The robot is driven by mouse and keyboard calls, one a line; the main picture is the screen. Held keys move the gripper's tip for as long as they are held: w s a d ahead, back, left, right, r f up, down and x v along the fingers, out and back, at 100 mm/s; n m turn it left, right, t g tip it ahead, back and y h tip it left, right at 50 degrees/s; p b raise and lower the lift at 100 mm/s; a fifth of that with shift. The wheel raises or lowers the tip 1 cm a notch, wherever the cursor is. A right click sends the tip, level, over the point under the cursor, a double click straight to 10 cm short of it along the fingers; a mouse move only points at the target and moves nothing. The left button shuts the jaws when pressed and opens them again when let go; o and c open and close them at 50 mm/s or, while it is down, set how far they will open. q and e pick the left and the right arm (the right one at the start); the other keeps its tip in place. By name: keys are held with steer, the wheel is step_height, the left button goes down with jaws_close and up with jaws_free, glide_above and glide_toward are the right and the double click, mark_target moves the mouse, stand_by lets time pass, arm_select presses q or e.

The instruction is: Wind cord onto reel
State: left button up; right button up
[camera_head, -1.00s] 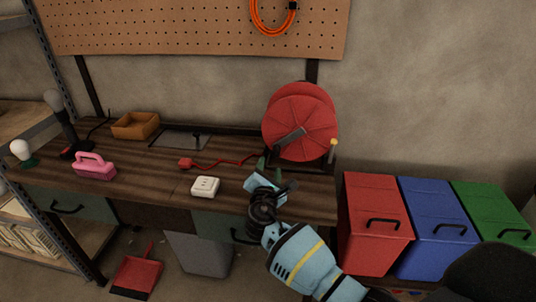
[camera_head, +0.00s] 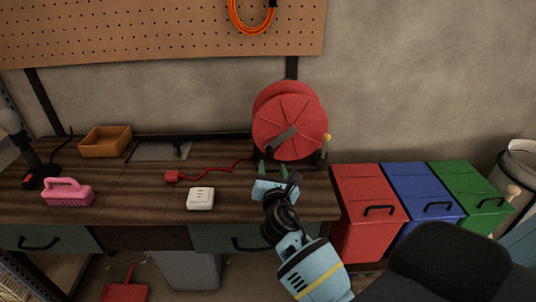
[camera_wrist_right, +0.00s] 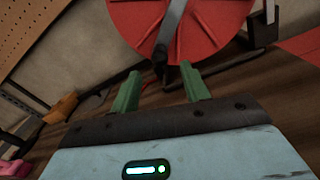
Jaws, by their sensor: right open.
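A red cord reel (camera_head: 290,115) stands upright at the right end of the workbench. A grey crank arm (camera_head: 283,139) crosses its face, and a yellowish knob (camera_head: 326,138) shows at its right edge. A red cord (camera_head: 215,171) lies on the bench from the reel to a red plug end (camera_head: 172,177). My right gripper (camera_head: 270,170) is open and empty just in front of the reel's lower part. In the right wrist view its green fingers (camera_wrist_right: 161,90) are apart, with the reel (camera_wrist_right: 215,25) and crank beyond them. My left gripper is not in view.
A white socket block (camera_head: 200,198), a pink brush (camera_head: 68,193) and an orange-brown box (camera_head: 106,141) sit on the workbench (camera_head: 120,205). Red (camera_head: 365,220), blue (camera_head: 408,195) and green bins stand right of the bench. An orange cable hangs on the pegboard (camera_head: 150,30).

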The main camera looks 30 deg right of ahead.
mark_target(270, 157)
steer(key=x, duration=0.7)
steer(key=shift+w+d+b, duration=0.1)
steer(key=shift+w+b, duration=0.15)
steer(key=shift+b, duration=0.1)
jaws_close()
